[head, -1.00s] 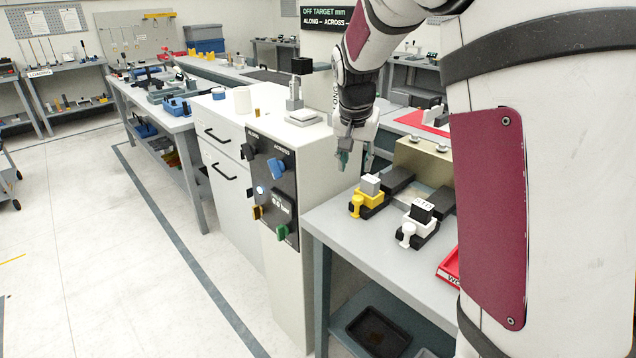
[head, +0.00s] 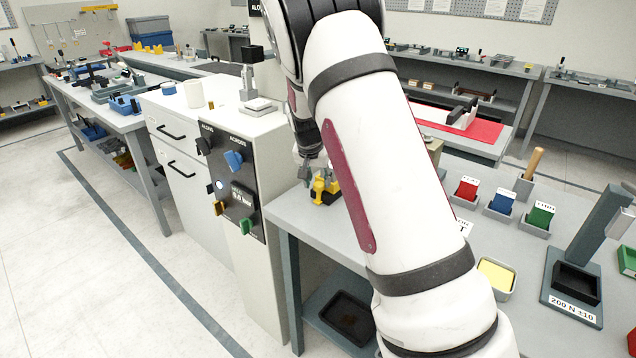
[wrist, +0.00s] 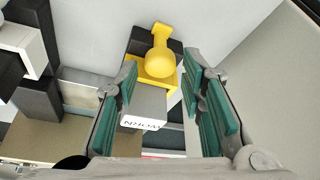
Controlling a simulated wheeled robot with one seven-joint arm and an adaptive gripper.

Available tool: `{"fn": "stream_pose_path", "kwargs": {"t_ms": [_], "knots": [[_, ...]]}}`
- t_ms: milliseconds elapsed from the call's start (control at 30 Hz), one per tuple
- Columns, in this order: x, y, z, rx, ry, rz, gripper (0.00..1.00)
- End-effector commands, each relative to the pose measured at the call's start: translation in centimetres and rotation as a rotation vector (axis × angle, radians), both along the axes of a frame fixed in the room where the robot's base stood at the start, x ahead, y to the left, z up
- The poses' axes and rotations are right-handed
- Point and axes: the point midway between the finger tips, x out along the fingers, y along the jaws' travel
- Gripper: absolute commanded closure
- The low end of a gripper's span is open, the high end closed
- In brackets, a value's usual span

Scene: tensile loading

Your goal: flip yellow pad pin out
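The yellow pad holder (head: 325,190) is on the bench beside the control cabinet, partly hidden by my arm in the head view. In the wrist view its yellow body (wrist: 143,72) carries a grey block (wrist: 144,104) with a "WORN" label. A yellow pin with a round head (wrist: 158,58) stands at its upper end. My gripper (wrist: 161,68) is open, its green-padded fingers to either side of the holder and pin. Gaps show beside the pin, so it does not look gripped. In the head view my gripper (head: 309,172) is at the holder.
A white holder (wrist: 28,42) with dark blocks is close on the left in the wrist view. The control cabinet (head: 236,185) stands left of the bench. Red, blue and green pad bins (head: 502,201) and a yellow-filled tray (head: 496,277) are to the right.

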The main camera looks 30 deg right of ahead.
Motion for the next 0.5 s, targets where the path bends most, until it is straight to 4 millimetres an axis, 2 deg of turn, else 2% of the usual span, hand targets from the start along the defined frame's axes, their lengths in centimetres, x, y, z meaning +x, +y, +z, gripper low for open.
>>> {"fn": "stream_pose_path", "kwargs": {"t_ms": [200, 500], "knots": [[0.5, -0.5, -1.7, 0.0, 0.0, 0.001, 0.64], [0.6, -0.5, -2.0, 0.0, -0.001, 0.001, 0.64]]}}
